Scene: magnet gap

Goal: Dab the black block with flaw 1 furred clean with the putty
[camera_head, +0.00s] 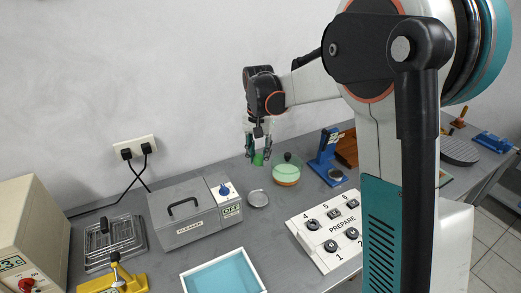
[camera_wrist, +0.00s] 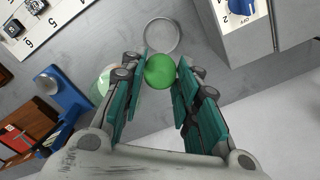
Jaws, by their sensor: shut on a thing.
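My gripper (camera_head: 258,152) is shut on a green ball of putty (camera_wrist: 160,71), held between the teal finger pads in the wrist view. In the head view the putty (camera_head: 258,160) shows small and green at the fingertips, above the bench. A white board marked PREPARE (camera_head: 318,252) stands at the right with several numbered spots bearing black blocks (camera_head: 331,246). Part of this board (camera_wrist: 58,14) shows at the top left of the wrist view, apart from my gripper. I cannot tell which block is furred.
A round metal dish (camera_head: 258,198) lies near the grey cleaner box (camera_head: 183,225). A green lidded jar (camera_head: 286,173) and a blue stand (camera_head: 327,160) are behind the board. A blue-floored tray (camera_head: 186,284) and yellow clamp (camera_head: 128,279) are at the front.

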